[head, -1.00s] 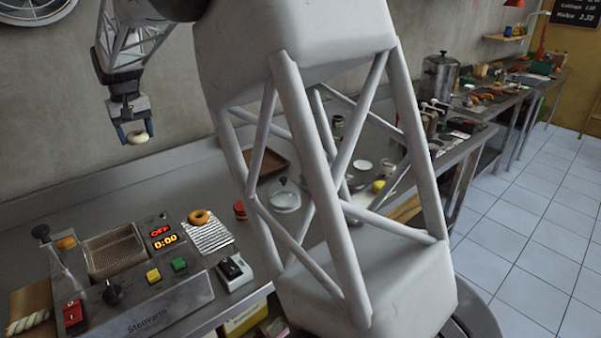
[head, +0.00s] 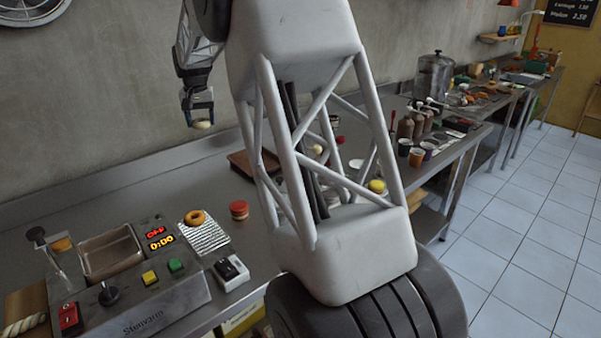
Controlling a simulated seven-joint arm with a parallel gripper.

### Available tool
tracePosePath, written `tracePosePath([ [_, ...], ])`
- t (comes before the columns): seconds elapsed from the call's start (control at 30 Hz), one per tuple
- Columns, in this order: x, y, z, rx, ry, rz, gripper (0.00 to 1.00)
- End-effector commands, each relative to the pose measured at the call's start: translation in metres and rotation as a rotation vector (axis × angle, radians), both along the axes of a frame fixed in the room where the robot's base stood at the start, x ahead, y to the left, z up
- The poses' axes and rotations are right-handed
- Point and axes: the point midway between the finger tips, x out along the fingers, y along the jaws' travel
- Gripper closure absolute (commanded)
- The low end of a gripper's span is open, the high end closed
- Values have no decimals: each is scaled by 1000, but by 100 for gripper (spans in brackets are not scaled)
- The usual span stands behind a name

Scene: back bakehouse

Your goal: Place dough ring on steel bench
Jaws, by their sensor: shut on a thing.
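The pale dough ring (head: 202,125) is held between the blue-tipped fingers of my gripper (head: 199,120) at the upper left of the head view. My gripper is shut on it and points downward. The ring hangs in the air in front of the grey wall, apart from the steel bench (head: 135,200), which runs along the wall below. The ring's hole cannot be made out from this angle.
A fryer (head: 128,318) with an empty-looking basket (head: 110,255) stands at the front left. A browned ring (head: 195,217) lies on a foil-like sheet (head: 207,238). A red-topped round item (head: 239,209) and a brown tray (head: 243,165) are beyond. Bare bench lies behind the fryer.

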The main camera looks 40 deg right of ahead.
Motion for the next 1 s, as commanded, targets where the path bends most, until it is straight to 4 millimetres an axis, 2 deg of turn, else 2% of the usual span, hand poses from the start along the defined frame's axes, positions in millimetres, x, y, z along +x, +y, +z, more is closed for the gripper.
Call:
tracePosePath([
  [0.3, -1, 0, -85, 0, 3, 0, 51],
  [0.5, 0, 0, -128, 0, 1, 0, 51],
  [0.7, 0, 0, -142, 0, -1, 0, 51],
  [1.0, 0, 0, -143, 0, -1, 1, 51],
])
